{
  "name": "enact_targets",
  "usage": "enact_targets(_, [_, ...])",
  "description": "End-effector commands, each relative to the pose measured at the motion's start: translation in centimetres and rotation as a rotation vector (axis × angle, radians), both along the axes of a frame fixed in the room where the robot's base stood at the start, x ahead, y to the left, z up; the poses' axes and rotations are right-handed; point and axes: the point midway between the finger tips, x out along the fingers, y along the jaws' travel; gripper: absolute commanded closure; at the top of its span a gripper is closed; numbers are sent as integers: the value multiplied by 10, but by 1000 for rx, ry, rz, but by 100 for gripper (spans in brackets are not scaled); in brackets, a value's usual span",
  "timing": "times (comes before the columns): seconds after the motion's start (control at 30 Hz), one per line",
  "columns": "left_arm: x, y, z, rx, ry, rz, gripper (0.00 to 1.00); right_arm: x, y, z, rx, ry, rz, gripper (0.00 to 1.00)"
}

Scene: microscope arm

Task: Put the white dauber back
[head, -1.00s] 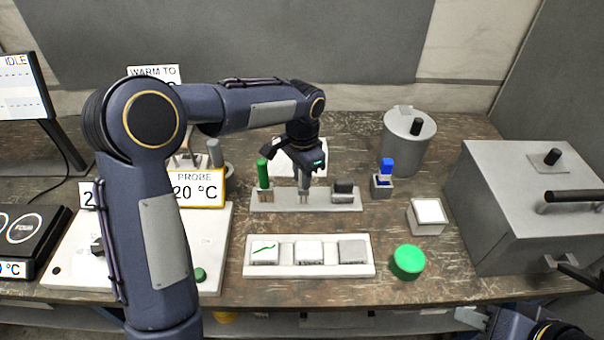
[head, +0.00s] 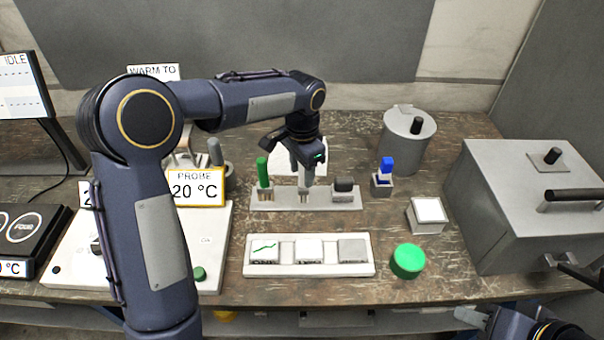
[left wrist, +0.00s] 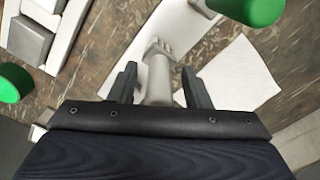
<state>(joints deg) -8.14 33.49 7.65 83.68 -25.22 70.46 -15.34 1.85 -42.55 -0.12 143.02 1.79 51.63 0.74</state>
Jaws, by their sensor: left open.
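The white dauber (head: 307,181) stands in the middle place of the grey rack (head: 277,201), its lower end among the rack's prongs. In the left wrist view the dauber (left wrist: 160,86) is a pale cylinder between the two fingers of my left gripper (left wrist: 158,82). The fingers are open, with a gap on each side of it. In the head view my left gripper (head: 308,164) is above the rack, around the dauber's upper part. My right gripper (head: 473,315) is partly in view at the bottom right, away from the rack; its jaws are unclear.
A green dauber (head: 263,172) stands at the rack's left and a dark block (head: 343,187) at its right. A blue-topped item (head: 385,170) stands to the right. A slide tray (head: 309,271) and green disc (head: 408,261) lie in front. A large grey box (head: 500,220) fills the right.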

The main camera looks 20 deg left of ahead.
Motion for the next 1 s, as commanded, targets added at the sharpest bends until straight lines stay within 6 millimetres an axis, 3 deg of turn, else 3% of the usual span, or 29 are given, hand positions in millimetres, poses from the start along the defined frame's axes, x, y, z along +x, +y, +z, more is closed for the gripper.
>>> enact_targets(0.4, [1, -1, 86, -2, -4, -1, 56, 0, 0, -1, 0, 0, 0, 64])
enact_targets(0.77, [-2, 1, 106, -4, -3, 4, 56, 0, 0, 0, 0, 0, 0, 64])
enact_targets(0.87, [-16, 12, 113, -24, -23, 38, 56, 0, 0, 0, 0, 0, 0, 64])
enact_targets(1.0, [-65, 41, 125, -98, -85, 159, 56, 0, 0, 0, 0, 0, 0, 64])
